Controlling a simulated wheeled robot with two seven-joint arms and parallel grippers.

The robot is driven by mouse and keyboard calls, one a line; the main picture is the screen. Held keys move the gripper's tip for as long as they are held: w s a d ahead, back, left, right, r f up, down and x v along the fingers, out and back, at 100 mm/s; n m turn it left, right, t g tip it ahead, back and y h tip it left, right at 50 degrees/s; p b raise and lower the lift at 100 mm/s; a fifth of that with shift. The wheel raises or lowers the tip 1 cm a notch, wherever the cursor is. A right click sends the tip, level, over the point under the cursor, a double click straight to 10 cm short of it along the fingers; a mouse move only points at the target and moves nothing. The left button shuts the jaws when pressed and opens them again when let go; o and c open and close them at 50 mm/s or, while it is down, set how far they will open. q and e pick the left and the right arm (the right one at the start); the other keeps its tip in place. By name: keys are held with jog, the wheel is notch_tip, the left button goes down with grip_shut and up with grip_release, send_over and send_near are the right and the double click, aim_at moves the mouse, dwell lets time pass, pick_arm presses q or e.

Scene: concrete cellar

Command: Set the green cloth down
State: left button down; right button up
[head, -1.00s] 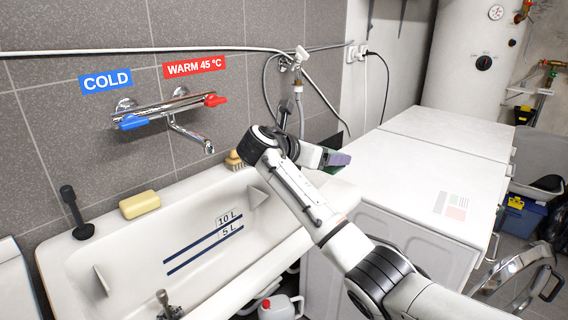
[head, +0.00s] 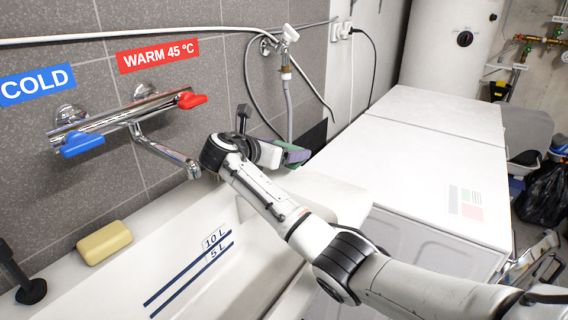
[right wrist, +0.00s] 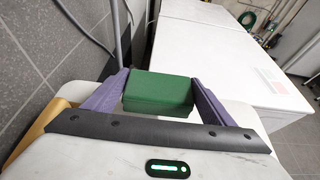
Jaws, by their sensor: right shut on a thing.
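The green cloth (right wrist: 158,92) looks like a folded, block-shaped bundle. It sits between the purple fingers of my right gripper (right wrist: 160,95) in the right wrist view. In the head view the green cloth (head: 297,156) shows only as a small green patch, partly hidden by my right gripper (head: 287,152). The right gripper is shut on it, at the far right end of the white sink (head: 330,190), near the tiled wall. I cannot tell whether the cloth touches the surface below. My left gripper is not in view.
A white-topped machine (head: 420,150) with a clear top stands right of the sink. A yellow sponge (head: 104,242) lies on the sink's rim. The tap (head: 130,120) juts from the wall. A tan thing (right wrist: 35,130) lies left of my gripper in the wrist view. A hose (head: 290,105) hangs behind.

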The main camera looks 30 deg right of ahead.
jog(key=shift+f, duration=2.15)
jog(key=o, duration=1.1)
jog(key=shift+a+r, duration=0.15)
jog(key=s+a, duration=0.5)
jog(key=a, duration=0.7)
jog(key=shift+r, duration=0.15)
